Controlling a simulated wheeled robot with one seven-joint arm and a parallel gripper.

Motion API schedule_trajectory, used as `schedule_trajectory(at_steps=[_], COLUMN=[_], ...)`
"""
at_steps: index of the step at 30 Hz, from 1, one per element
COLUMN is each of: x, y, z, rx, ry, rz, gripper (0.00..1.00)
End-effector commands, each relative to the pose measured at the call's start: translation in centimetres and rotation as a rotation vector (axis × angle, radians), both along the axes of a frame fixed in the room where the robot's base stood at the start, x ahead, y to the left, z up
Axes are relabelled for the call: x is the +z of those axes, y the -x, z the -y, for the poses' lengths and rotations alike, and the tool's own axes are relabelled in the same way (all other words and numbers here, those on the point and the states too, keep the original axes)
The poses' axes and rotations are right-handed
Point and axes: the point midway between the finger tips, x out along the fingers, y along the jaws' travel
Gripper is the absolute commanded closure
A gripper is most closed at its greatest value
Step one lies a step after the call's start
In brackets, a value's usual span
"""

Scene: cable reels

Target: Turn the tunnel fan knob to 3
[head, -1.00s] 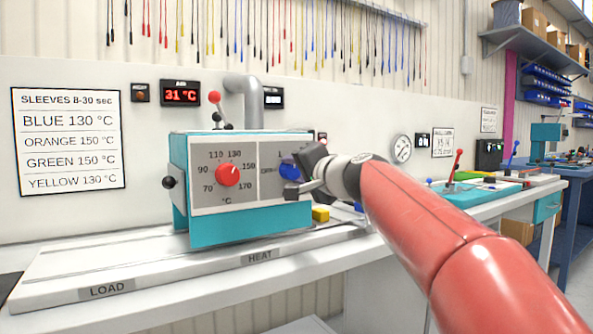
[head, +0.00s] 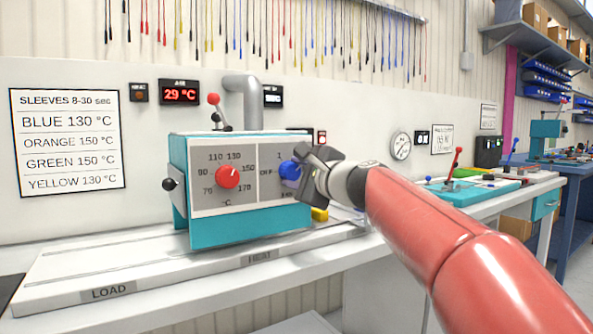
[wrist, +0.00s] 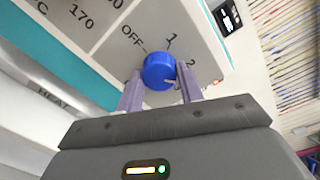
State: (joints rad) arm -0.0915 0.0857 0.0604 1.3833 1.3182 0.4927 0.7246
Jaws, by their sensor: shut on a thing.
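The tunnel fan knob is a blue round knob (head: 290,170) on the right grey panel of the teal heat tunnel (head: 255,221). The wrist view shows the knob (wrist: 158,70) between my two fingers, with the marks OFF, 1 and 2 around it. A small pale pointer mark on the knob sits at its lower right, near the 2 side; its exact setting is hard to read. My gripper (head: 304,172) is shut on the knob, and the wrist view shows its fingers (wrist: 160,84) on either side of it. The mark 3 is hidden.
A red temperature knob (head: 228,176) is on the left panel, pointing near 150. A red-tipped lever (head: 214,99) stands on top. A yellow block (head: 320,215) lies right of the tunnel. The conveyor strip (head: 180,272) in front is clear.

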Motion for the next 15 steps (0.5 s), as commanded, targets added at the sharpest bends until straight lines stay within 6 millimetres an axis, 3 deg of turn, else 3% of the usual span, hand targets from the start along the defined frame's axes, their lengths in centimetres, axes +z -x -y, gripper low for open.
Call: schedule_trajectory(at_steps=[15], x=[-0.26], y=[-0.05], z=[0.06], rx=[-0.002], ry=[-0.378], rz=[-0.26], gripper=[0.86])
